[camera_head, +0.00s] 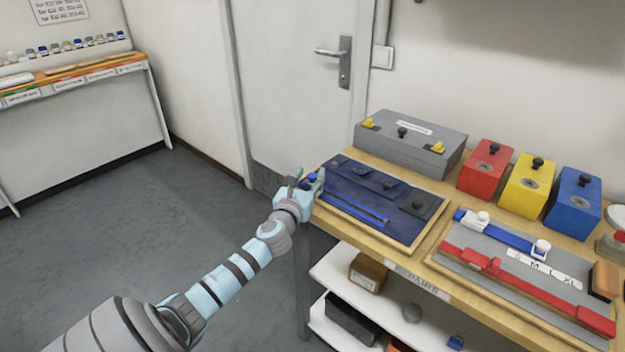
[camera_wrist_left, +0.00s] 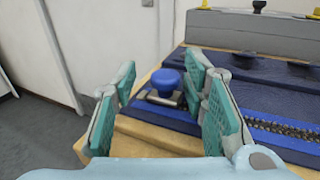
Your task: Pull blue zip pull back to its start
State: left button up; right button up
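The blue zip pull (camera_wrist_left: 166,82) is a round blue knob on a metal slider at the left end of the zip. In the head view it is a small blue spot (camera_head: 311,179) partly hidden by my left gripper (camera_head: 308,183). In the left wrist view the two teal fingers stand apart, one on each side of the knob, with gaps visible. The zip (camera_head: 355,208) runs right from there along the dark blue panel (camera_head: 375,178); its dark teeth (camera_wrist_left: 285,131) show in the left wrist view. My right gripper is not in view.
The panel lies on a wooden bench (camera_head: 430,262). A grey box (camera_head: 415,145) stands behind it. Red (camera_head: 485,168), yellow (camera_head: 528,185) and blue (camera_head: 573,203) boxes stand at the back right. A grey board (camera_head: 520,275) with sliders lies to the right. Open floor (camera_head: 170,240) lies left.

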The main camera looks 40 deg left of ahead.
pick_arm(q)
jog(key=shift+a+f, duration=0.1)
dwell(0.3)
jog(key=shift+s+d, duration=0.1)
jog(key=shift+d, duration=0.1)
jog(key=v, duration=1.1)
jog(key=shift+s, duration=0.4)
jog(key=shift+d, duration=0.15)
